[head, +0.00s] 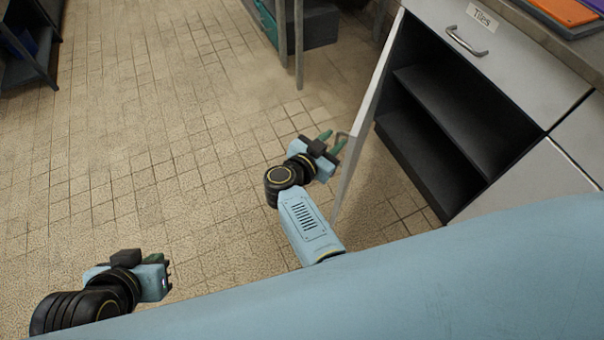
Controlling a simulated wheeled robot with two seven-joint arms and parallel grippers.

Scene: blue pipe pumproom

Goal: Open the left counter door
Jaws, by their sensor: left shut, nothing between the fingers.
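The left counter door (366,115) stands swung wide open, seen nearly edge-on, and the dark cabinet (445,110) behind it shows an empty shelf. The door's handle (343,135) sticks out on its left side. My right gripper (331,141) is beside the door's outer face, its green fingers apart and their tips close to the handle. I cannot tell whether they touch it. My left gripper (165,268) is shut and empty over the floor at the lower left, far from the door.
A drawer (500,55) labelled "Tiles" with a metal handle is above the opening. Another closed door (530,185) is to the right. Trays lie on the counter top. Metal legs of a rack (298,45) stand at the top.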

